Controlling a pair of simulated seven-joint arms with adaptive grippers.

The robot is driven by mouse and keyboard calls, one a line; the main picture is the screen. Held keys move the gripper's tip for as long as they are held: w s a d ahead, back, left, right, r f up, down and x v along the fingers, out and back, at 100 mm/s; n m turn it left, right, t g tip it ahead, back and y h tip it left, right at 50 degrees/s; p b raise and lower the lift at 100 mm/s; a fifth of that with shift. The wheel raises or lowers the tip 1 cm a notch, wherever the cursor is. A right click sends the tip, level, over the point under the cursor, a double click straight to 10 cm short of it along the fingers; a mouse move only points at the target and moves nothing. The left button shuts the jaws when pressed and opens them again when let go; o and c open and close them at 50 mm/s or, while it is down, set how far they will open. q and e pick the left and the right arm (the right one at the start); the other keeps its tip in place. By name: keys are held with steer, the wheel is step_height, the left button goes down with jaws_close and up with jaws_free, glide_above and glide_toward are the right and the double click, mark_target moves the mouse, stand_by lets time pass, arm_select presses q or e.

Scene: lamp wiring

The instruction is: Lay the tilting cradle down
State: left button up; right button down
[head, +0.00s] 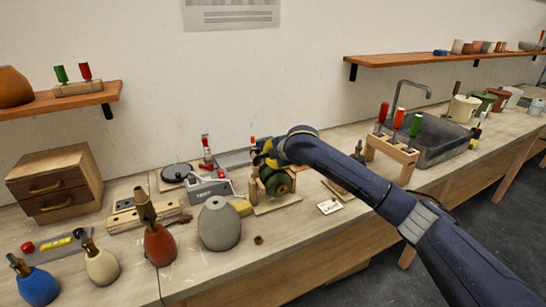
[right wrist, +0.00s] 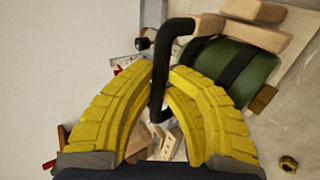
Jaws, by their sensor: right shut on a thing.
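The tilting cradle (head: 282,203) stands on the bench in the middle of the head view. It carries a dark green rounded body (head: 278,183). In the right wrist view the green body (right wrist: 240,72) lies under black straps between pale wooden blocks (right wrist: 255,12). A bent black handle (right wrist: 172,65) reaches from the cradle side between the yellow fingers. My right gripper (head: 265,155) is above the cradle. Its fingers (right wrist: 160,100) are closed around the black handle. The cradle's exact tilt is hard to tell, as my arm partly covers it. My left gripper is not in view.
A grey vase-like body (head: 219,225) and a grey tester (head: 208,188) stand left of the cradle. A small brass nut (head: 258,239) lies in front. A white card (head: 330,206) and a wooden rack with screwdrivers (head: 390,152) are to the right. The front bench edge is mostly clear.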

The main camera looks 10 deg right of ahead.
steer(key=shift+w+r, duration=0.3)
steer(key=shift+r, duration=0.25)
steer(key=c, duration=1.7)
jaws_free()
steer(key=shift+s, duration=0.1)
steer(key=o, duration=0.3)
steer(key=shift+f, duration=0.25)
steer(key=shift+s, duration=0.1)
steer(key=v, duration=1.2)
